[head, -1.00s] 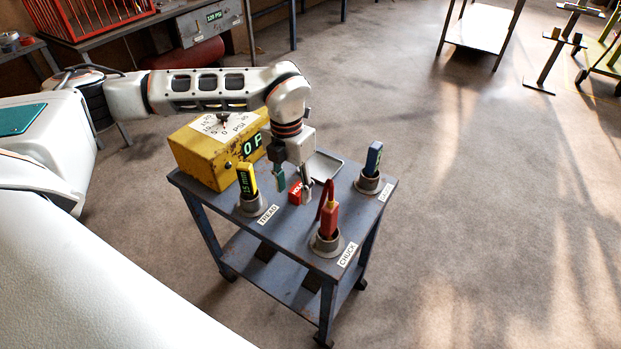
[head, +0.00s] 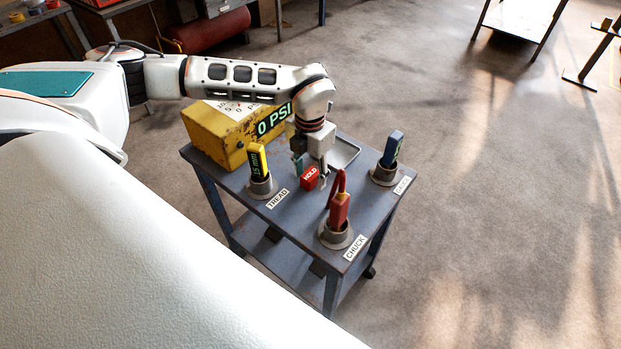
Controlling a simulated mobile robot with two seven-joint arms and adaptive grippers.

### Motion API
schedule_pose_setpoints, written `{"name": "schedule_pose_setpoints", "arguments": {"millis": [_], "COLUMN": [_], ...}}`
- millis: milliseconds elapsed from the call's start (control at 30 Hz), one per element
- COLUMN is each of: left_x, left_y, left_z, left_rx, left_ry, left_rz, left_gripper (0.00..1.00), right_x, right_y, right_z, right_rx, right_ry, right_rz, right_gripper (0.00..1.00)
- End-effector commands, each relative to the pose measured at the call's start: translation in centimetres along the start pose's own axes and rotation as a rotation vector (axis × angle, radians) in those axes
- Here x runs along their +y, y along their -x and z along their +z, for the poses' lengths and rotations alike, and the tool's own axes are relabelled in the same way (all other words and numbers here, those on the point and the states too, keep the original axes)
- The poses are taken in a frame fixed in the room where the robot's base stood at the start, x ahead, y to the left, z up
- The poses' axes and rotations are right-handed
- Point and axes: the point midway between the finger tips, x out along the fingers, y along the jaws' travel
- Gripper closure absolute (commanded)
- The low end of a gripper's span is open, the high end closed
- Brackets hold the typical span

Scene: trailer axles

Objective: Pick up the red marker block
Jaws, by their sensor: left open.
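The red marker block (head: 310,177), lettered HOLD, lies on the blue-grey cart top (head: 290,214) near its middle. My left gripper (head: 311,176) comes down over it with open jaws. One finger shows at the block's left and back, the other at its right. The block appears to sit between or just in front of the fingertips; I cannot tell whether they touch it. My right gripper is out of view.
A yellow gauge box (head: 217,137) reading 0 PSI stands behind left. Cups hold a yellow tool (head: 258,160), a red tool (head: 339,211) with a hose loop close to the right finger, and a blue tool (head: 392,149). A shallow metal tray (head: 345,153) lies behind the gripper.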

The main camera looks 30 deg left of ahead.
Motion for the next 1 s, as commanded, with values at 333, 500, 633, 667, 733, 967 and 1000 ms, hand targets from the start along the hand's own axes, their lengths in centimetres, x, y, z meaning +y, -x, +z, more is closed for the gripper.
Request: {"name": "schedule_pose_setpoints", "arguments": {"millis": [333,500,633,667,733,967,1000], "left_x": [0.0,0.0,0.0,0.0,0.0,0.0,0.0], "left_y": [-0.3,-0.3,-0.3,-0.3,-0.2,1.1,1.5], "left_z": [0.1,0.1,0.1,0.1,0.1,0.1,0.2], "left_rx": [-0.002,-0.002,-0.002,-0.002,-0.002,-0.005,-0.006], "left_ry": [-0.001,-0.001,-0.001,-0.001,-0.001,-0.002,-0.002], "left_rz": [0.0,0.0,0.0,0.0,0.0,0.0,0.0], "left_gripper": [0.75,0.99,0.99,0.99,0.99,0.99,0.99], "right_x": [0.2,0.2,0.1,0.1,0.1,0.1,0.2], "right_y": [0.0,0.0,0.0,0.0,0.0,0.1,0.1], "right_z": [-0.4,-0.2,-0.1,-0.1,0.0,-0.1,-0.2], "right_rx": [0.007,0.003,0.001,0.001,0.0,0.0,0.001], "right_ry": [0.002,0.002,0.002,0.002,0.001,0.001,0.0], "right_rz": [0.003,0.003,0.002,0.002,0.002,0.002,0.002], "right_gripper": [0.59,0.59,0.59,0.59,0.59,0.59,0.59]}}
